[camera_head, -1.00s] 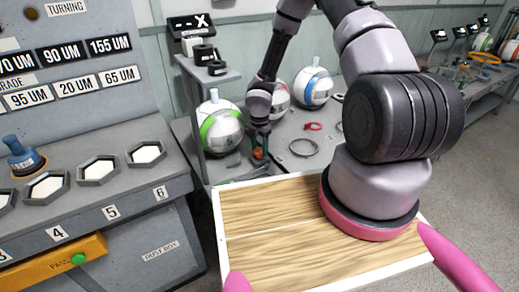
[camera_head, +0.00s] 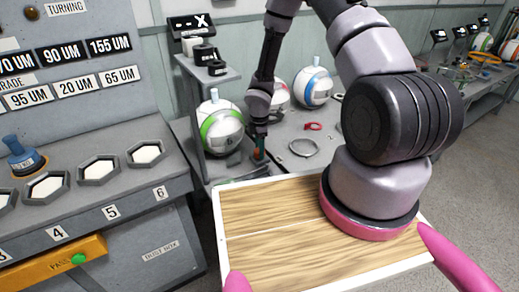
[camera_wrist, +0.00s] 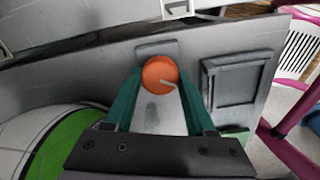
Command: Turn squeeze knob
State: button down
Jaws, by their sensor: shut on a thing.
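The squeeze knob (camera_wrist: 160,72) is a round orange disc with a pale pointer line, seen in the wrist view on a grey panel. The line points to the lower right. My gripper (camera_wrist: 160,80) has two green fingers, one on each side of the knob, and is shut on it. In the head view, my gripper (camera_head: 260,152) is low at the bench, just right of the white ball with a green band (camera_head: 221,128). The knob is mostly hidden there by the fingers.
The green-banded ball also shows at the left of the wrist view (camera_wrist: 45,145). A grey framed recess (camera_wrist: 237,82) is right of the knob. A blue-banded ball (camera_head: 313,88) and loose rings (camera_head: 303,147) lie on the bench behind. A machine with hexagonal cups (camera_head: 97,171) stands at left.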

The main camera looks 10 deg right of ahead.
jog(key=m, duration=0.3)
jog(key=shift+m, duration=2.3)
jog(key=shift+c, duration=1.2)
grip_release()
notch_tip(320, 180, up, 11)
